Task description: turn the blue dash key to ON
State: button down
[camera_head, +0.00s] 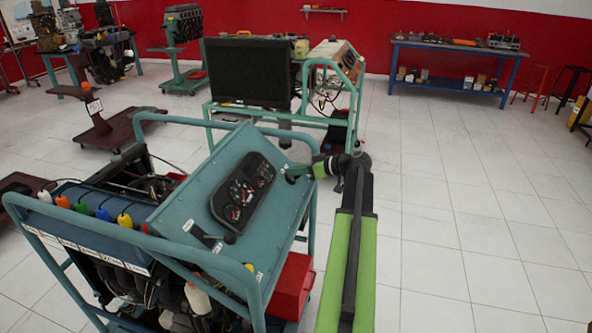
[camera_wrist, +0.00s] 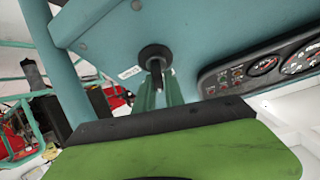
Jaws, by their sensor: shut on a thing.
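The dash panel (camera_head: 182,204) is a sloping teal board on a teal-framed engine trainer. The dash key shows in the wrist view as a dark key (camera_wrist: 155,66) in a round black switch (camera_wrist: 155,54); no blue shows on it. A small white label sits beside the switch, too blurred to read. My gripper (camera_wrist: 158,88) is at the switch, its greenish fingers shut on the key. In the head view my gripper (camera_head: 291,172) reaches the panel's upper right edge, and it hides the key there.
A black gauge cluster (camera_head: 242,191) sits in the middle of the panel, close to my gripper. A lever (camera_head: 208,236) projects lower left. The teal tube frame (camera_head: 150,252) surrounds the trainer. A red box (camera_head: 292,287) is below right. The tiled floor at right is clear.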

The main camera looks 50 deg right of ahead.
jog(key=m+h, duration=0.1)
jog(key=m, duration=0.1)
jog(key=m+p, duration=0.1)
jog(key=m+h, duration=0.1)
jog(key=m, duration=0.1)
jog(key=shift+s+f+m+h, duration=0.2)
jog(key=shift+f+m+h, duration=0.1)
jog(key=shift+f, duration=0.05)
jog(key=shift+m, duration=0.3)
jog(key=c, duration=1.5)
grip_release()
jog(key=shift+w, duration=0.1)
jog(key=shift+p, duration=0.3)
jog(key=shift+s+d+r, duration=0.1)
jog(key=shift+s+r, duration=0.15)
jog(key=p+v, duration=0.8)
jog(key=v, duration=0.8)
jog(key=shift+s+r, duration=0.25)
jog(key=shift+s, duration=0.1)
jog(key=shift+r, duration=0.1)
